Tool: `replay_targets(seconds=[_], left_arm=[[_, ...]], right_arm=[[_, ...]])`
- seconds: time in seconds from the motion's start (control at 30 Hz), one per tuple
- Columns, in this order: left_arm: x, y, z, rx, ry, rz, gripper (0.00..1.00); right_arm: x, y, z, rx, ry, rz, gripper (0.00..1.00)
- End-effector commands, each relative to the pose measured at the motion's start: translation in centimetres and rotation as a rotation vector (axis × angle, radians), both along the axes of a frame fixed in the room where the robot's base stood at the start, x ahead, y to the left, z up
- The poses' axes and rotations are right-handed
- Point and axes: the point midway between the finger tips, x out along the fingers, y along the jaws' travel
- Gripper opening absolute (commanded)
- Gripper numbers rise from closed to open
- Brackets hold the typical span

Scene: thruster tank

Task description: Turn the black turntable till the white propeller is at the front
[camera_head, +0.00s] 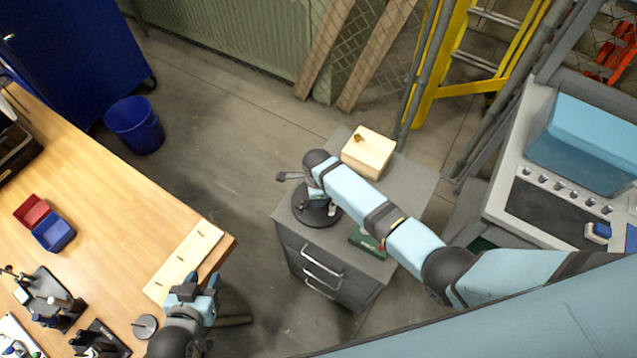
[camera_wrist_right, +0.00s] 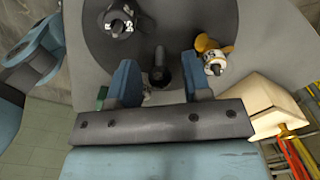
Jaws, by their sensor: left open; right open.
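The black turntable (camera_head: 306,217) sits on the grey drawer cabinet, partly hidden under my right arm. In the right wrist view the turntable (camera_wrist_right: 172,22) fills the upper middle. A dark thruster-like part (camera_wrist_right: 118,20) with white marks stands at its upper left, and an orange propeller (camera_wrist_right: 208,44) on a white-and-dark body is at its right. A dark post (camera_wrist_right: 160,72) shows between the fingers of my right gripper (camera_wrist_right: 158,82), which is open. I cannot make out a clear white propeller. My left gripper (camera_head: 192,291) is open beside the wooden table's edge, away from the turntable.
The grey cabinet (camera_head: 400,185) also bears a cream box (camera_head: 368,157) behind the turntable and a green box (camera_head: 367,243) at the front right. The wooden table (camera_head: 120,190) with trays and parts is at left. Bare floor lies between them.

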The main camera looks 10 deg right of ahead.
Motion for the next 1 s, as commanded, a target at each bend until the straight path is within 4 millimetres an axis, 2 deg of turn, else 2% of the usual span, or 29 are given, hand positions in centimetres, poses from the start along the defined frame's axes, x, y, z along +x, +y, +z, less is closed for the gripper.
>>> replay_targets(seconds=[1.0], left_arm=[[0.0,0.0,0.0,0.000,0.000,0.000,0.43]], right_arm=[[0.0,0.0,8.1,0.001,0.000,0.001,0.45]])
